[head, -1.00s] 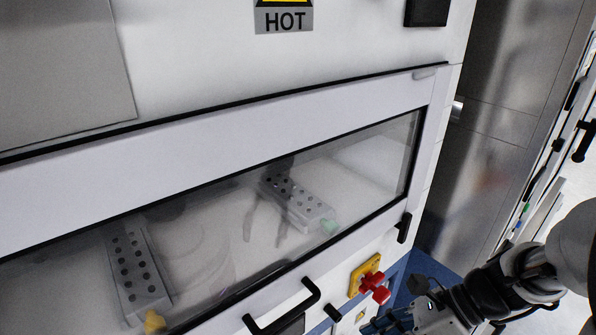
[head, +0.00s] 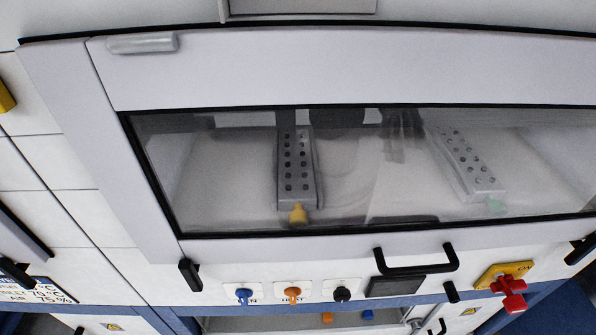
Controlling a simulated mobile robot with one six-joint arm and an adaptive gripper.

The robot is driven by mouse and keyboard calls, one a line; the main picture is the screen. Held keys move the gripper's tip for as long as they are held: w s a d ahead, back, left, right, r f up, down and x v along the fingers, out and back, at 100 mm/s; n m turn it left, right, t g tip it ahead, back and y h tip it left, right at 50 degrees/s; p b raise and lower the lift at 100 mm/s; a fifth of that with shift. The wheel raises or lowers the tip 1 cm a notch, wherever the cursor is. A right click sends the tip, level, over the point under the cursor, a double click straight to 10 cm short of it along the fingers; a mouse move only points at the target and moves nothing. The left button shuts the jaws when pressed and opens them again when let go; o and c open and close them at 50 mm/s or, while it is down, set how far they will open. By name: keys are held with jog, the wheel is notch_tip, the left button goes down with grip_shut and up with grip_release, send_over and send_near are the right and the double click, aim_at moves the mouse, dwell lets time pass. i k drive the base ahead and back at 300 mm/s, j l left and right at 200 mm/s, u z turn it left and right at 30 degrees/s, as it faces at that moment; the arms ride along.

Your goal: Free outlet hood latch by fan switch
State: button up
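The hood (head: 330,68) is a white framed cover with a long glass window, and it looks closed. A small black latch (head: 190,272) sits at its lower left corner, just left of a blue knob (head: 244,295) whose label is partly hidden. The latch hangs roughly upright, tilted slightly. A second black latch (head: 580,250) is at the lower right corner, cut by the picture edge. A black bar handle (head: 415,262) is on the lower frame between them. My gripper is not in this view.
An orange knob (head: 292,295), a black knob (head: 342,294) and a dark display (head: 395,287) line the panel below the hood. A red rotary switch on a yellow plate (head: 508,280) juts out at the right. Behind the glass are two perforated bars, one yellow-tipped (head: 297,213), one green-tipped (head: 495,205).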

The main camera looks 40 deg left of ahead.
aim_at(189, 271)
jog(key=u, duration=0.45)
jog(key=k+u, duration=0.1)
jog(key=u, duration=0.35)
jog(key=j+u, duration=0.1)
jog(key=u, duration=0.8)
jog(key=j+u, duration=0.15)
jog(key=u, duration=0.3)
jog(key=l+u, duration=0.15)
jog(key=u, duration=0.25)
jog(key=k+u, duration=0.1)
jog(key=u, duration=0.25)
jog(key=k+l, duration=0.05)
